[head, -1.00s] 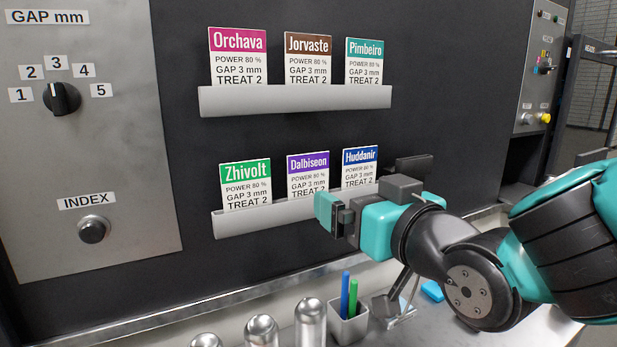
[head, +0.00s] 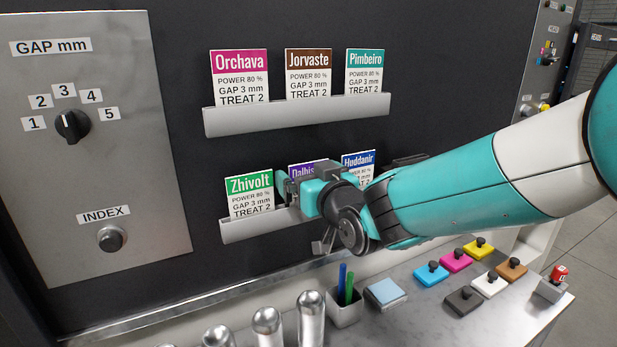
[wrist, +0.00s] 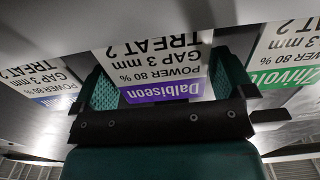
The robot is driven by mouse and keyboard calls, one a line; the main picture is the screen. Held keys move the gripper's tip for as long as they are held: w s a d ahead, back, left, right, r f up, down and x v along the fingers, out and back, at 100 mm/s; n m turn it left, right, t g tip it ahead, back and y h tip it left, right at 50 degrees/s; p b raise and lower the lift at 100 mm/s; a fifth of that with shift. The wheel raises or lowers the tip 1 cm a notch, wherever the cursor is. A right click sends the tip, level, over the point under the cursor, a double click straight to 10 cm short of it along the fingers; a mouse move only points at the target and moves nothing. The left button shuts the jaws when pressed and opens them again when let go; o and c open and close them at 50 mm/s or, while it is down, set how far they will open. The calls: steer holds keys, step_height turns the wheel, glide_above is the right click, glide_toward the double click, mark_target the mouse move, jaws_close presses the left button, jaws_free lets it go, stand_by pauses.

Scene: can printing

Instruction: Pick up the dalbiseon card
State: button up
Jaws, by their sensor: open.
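The Dalbiseon card, white with a purple header, stands in the lower rack between the Zhivolt and Huddanir cards. In the head view only the header's upper left (head: 300,170) shows; my gripper and arm hide the rest. In the wrist view the card (wrist: 155,70) appears upside down, between the two teal fingers. My gripper (head: 287,189) is open, in front of the card, and it also shows in the wrist view (wrist: 165,85) with one finger toward each side edge. I cannot tell whether the fingers touch the card.
The Zhivolt card (head: 249,196) is close on the left and the Huddanir card (head: 358,168) on the right. The lower rack's lip (head: 245,229) runs below. The upper rack (head: 300,117) holds three cards. A pen cup (head: 345,308) and metal cans (head: 310,318) stand below.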

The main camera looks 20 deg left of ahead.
steer(key=shift+x, duration=0.9)
steer(key=shift+c, duration=0.5)
steer(key=c, duration=0.6)
steer(key=shift+c, duration=0.2)
steer(key=shift+r, duration=0.1)
